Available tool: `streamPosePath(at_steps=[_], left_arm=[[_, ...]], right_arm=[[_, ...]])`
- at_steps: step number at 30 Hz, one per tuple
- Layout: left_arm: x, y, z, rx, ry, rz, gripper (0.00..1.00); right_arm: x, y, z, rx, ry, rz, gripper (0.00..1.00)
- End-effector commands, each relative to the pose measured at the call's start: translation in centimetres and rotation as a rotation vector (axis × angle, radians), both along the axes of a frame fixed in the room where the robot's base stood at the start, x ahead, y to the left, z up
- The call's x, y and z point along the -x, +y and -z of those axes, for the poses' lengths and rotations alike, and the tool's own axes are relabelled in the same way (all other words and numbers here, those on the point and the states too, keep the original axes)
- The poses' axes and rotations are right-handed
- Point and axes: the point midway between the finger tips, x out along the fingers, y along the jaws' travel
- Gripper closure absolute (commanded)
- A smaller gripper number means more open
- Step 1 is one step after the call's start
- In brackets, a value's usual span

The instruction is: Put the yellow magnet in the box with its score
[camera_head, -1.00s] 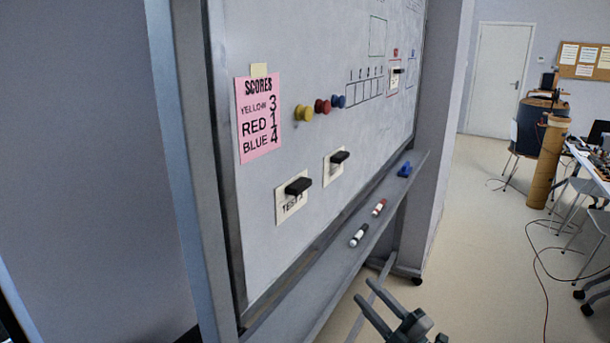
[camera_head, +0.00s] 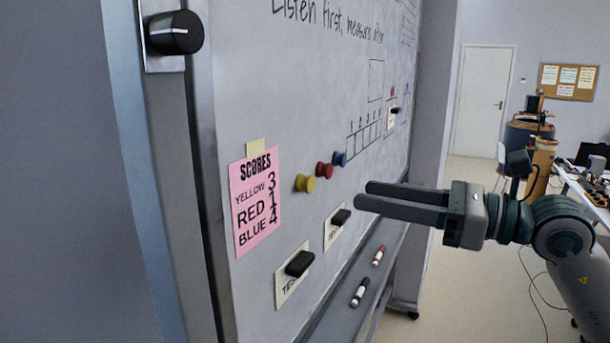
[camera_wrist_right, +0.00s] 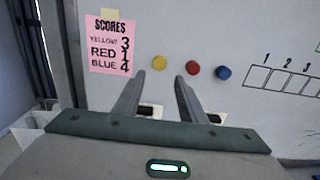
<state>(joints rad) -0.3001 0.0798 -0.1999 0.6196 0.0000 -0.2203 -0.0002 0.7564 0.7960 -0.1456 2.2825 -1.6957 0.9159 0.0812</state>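The yellow magnet (camera_head: 305,184) is on the whiteboard, left of the red magnet (camera_head: 324,170) and blue magnet (camera_head: 340,159). The pink scores note (camera_head: 240,215) reads yellow 3, red 1, blue 4. The row of numbered boxes (camera_head: 365,139) is drawn right of the magnets. My right gripper (camera_head: 366,195) is open and empty, in front of the board and apart from it. In the right wrist view, the yellow magnet (camera_wrist_right: 159,62) shows ahead between the spread fingers (camera_wrist_right: 159,78); boxes 1, 2 and 3 (camera_wrist_right: 285,80) are at right. My left gripper is out of view.
Black magnets hold cards on the board below (camera_head: 299,264) and (camera_head: 341,216). A larger black knob (camera_head: 175,33) is at the upper left. Markers (camera_head: 360,293) lie on the tray under the board. A corkboard (camera_head: 568,82) hangs on the far wall.

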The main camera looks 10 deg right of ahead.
Motion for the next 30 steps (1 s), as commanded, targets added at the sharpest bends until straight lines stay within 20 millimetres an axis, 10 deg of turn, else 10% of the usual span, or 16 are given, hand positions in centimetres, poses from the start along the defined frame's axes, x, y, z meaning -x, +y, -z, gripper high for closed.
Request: streamPosePath(at_steps=[30], left_arm=[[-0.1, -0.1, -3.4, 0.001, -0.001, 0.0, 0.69]], right_arm=[[-3.1, 4.6, -0.3, -0.006, 0.005, -0.003, 0.62]])
